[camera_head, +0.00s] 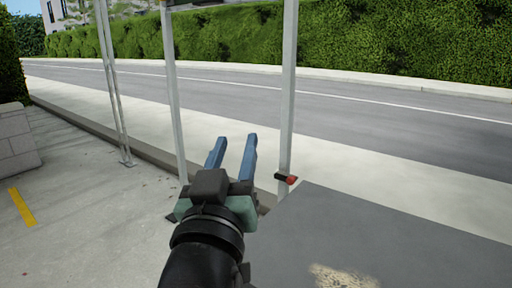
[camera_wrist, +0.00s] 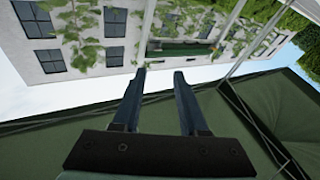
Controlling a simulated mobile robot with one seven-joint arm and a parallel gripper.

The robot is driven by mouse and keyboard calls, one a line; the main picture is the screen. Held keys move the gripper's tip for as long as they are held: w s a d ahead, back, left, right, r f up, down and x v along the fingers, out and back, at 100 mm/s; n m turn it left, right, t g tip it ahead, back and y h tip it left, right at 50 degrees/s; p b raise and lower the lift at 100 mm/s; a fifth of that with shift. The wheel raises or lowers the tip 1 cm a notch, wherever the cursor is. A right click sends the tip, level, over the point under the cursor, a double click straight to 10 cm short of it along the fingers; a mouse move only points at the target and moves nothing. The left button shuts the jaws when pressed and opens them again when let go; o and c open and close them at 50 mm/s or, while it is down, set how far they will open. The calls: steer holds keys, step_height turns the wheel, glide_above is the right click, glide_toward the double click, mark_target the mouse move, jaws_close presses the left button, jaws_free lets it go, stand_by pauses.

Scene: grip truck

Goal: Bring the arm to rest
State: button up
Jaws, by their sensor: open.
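My gripper (camera_head: 233,140) is raised in the middle of the head view, with its two blue fingers apart and nothing between them. In the wrist view my gripper (camera_wrist: 158,72) also shows open and empty, pointing toward a white building. My black forearm comes up from the bottom of the head view. To the right of the gripper, a small black object with a red end (camera_head: 287,178) lies at the far left corner of a grey flat surface (camera_head: 400,240).
Thin metal posts (camera_head: 287,90) stand behind and beside my gripper. A road (camera_head: 330,95) and a green hedge (camera_head: 380,40) lie beyond. A low block wall (camera_head: 15,138) is at the left. The wrist view shows a building (camera_wrist: 85,40) and a dark green canopy-like surface (camera_wrist: 60,140).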

steer(key=s+d+r+t+y+p, duration=0.1)
steer(key=s+d+r+t+p, duration=0.15)
steer(key=s+r, duration=0.65)
steer(key=s+d+r+t+y+p, duration=0.15)
steer(key=s+r+t, duration=0.35)
steer(key=r, duration=0.7)
step_height(320, 180, up, 35)
steer(key=a+p, duration=0.1)
steer(key=p, duration=3.4)
steer(key=shift+r+m+g, duration=0.15)
steer(key=shift+m+g, duration=0.15)
steer(key=shift+g, duration=0.15)
